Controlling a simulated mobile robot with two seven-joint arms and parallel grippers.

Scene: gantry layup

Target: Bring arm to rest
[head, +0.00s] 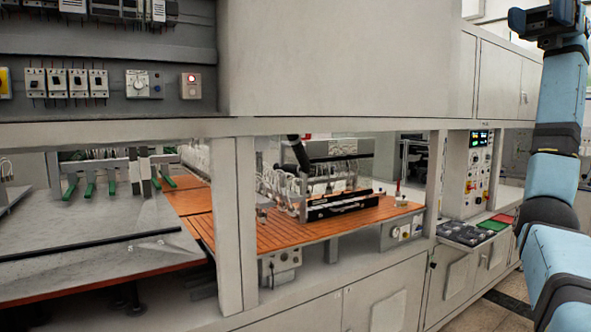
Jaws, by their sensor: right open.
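My right arm (553,180), blue with dark joints, rises along the right edge of the head view. Its dark end with the right gripper (520,18) is at the top right corner, raised and apart from the machine and everything on it. The gripper is small and dark here, its fingers are hard to make out, and nothing shows held in it. It is open. My left gripper and left arm are not in view.
A grey gantry machine frame (245,220) fills the left and middle. Inside are an orange slatted bed (290,232), a cable-covered head unit (335,175) and a grey plate (80,225). A control panel (476,175) stands left of my arm. Tiled floor shows at lower right.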

